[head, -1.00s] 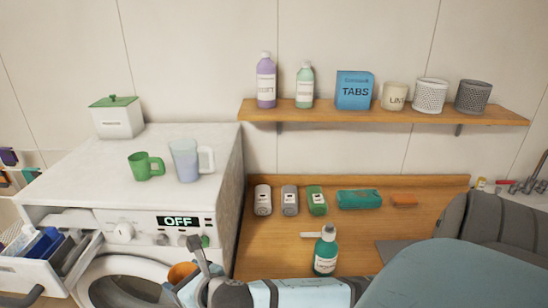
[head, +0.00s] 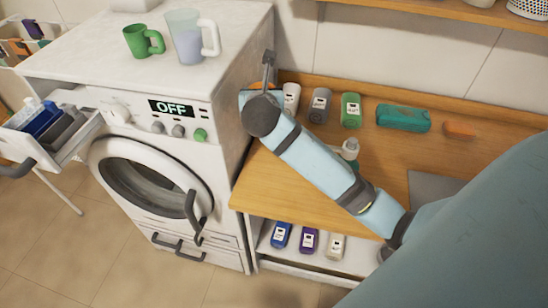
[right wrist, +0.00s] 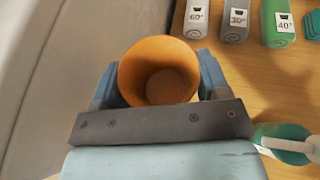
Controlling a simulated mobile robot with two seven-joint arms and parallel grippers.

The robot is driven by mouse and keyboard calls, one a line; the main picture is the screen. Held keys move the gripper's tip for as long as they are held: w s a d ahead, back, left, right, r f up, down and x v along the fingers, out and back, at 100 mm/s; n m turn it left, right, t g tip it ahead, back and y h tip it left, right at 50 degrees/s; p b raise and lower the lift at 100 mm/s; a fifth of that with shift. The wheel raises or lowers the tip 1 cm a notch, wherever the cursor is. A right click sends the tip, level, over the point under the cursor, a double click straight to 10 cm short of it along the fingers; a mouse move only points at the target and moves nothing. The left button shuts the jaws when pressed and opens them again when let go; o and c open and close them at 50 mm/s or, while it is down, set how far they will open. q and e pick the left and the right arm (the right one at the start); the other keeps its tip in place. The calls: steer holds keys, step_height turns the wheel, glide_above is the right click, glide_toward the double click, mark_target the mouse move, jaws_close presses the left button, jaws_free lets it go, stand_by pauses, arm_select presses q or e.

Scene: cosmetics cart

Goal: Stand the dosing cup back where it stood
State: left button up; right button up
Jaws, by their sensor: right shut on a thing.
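The orange dosing cup (right wrist: 158,77) is in my right gripper (right wrist: 158,82), between its two blue fingers. I look down into its open, empty-looking mouth in the right wrist view. I cannot tell whether the cup's base touches the counter. My left gripper is not in view.
The white washing machine (head: 228,113) stands left, its detergent drawer (head: 75,150) open. White, grey and green bottles (head: 351,110) stand behind on the wooden counter (head: 275,180). A pump bottle (right wrist: 285,140) is right of the gripper. Green and clear jugs (head: 185,40) stand on the machine.

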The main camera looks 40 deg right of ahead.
steer(key=d+m, duration=0.1)
steer(key=w+d+f+g+h+b, duration=0.1)
steer(key=m+h+b, duration=0.1)
steer(key=shift+w+d+f+m+g, duration=0.25)
steer(key=shift+d+f+m+g, duration=0.05)
steer(key=shift+d+f+g, duration=0.1)
steer(key=shift+m+g+h, duration=0.3)
steer(key=shift+g+h, duration=0.1)
steer(key=shift+h, duration=0.1)
steer(key=f, duration=1)
steer(key=f+b, duration=0.1)
steer(key=f, duration=0.4)
steer(key=shift+d+f, duration=0.1)
steer(key=shift+d, duration=0.2)
step_height(320, 180, down, 4)
steer(key=shift+f, duration=0.25)
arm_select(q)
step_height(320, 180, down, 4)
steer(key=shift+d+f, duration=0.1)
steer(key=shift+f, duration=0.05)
arm_select(e)
steer(key=shift+f, duration=0.1)
steer(key=o, duration=1)
